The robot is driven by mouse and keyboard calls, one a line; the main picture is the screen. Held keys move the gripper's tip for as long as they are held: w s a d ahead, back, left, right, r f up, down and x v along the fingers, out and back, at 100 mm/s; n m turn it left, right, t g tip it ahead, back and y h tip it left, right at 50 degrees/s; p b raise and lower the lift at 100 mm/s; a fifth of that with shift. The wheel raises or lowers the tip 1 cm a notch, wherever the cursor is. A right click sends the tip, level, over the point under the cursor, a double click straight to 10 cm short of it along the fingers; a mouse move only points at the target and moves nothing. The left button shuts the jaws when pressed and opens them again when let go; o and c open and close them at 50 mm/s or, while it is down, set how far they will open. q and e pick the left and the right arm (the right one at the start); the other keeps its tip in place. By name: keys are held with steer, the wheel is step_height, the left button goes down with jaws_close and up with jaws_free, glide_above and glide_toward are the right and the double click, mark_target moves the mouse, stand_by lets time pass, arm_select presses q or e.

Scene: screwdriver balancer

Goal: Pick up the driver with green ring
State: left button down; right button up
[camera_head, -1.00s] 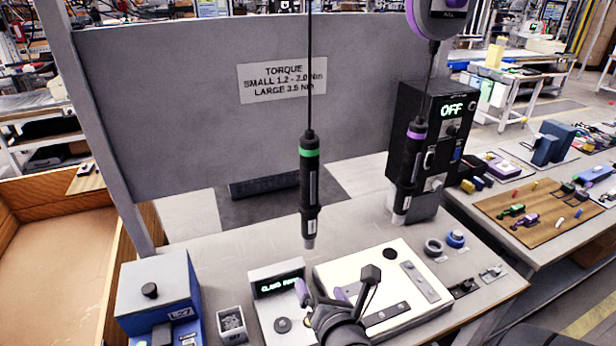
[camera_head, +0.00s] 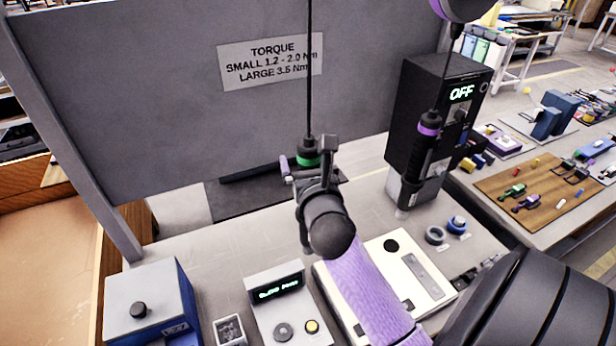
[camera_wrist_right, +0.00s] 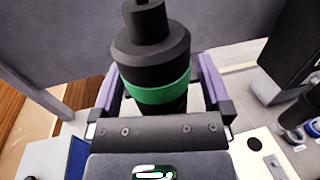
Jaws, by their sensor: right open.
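The driver with the green ring (camera_head: 307,158) hangs upright from its cable above the bench. My right gripper (camera_head: 308,170) is at the driver, just around its upper part, and covers most of its body in the head view. In the right wrist view, the driver's dark top and green ring (camera_wrist_right: 160,92) stand between the two open purple-sided fingers of the gripper (camera_wrist_right: 160,100). The fingers show one on each side of the driver; contact cannot be made out. My left gripper is not in view.
A second driver with a purple ring (camera_head: 420,145) hangs at the right before a black box (camera_head: 425,100) reading OFF. Below are a display unit (camera_head: 278,297), a white panel (camera_head: 432,258) and a blue box (camera_head: 150,300). A grey board (camera_head: 170,90) stands behind.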

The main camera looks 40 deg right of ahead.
steer(key=shift+w+d, duration=0.1)
steer(key=shift+w, duration=0.05)
jaws_close()
stand_by(0.4)
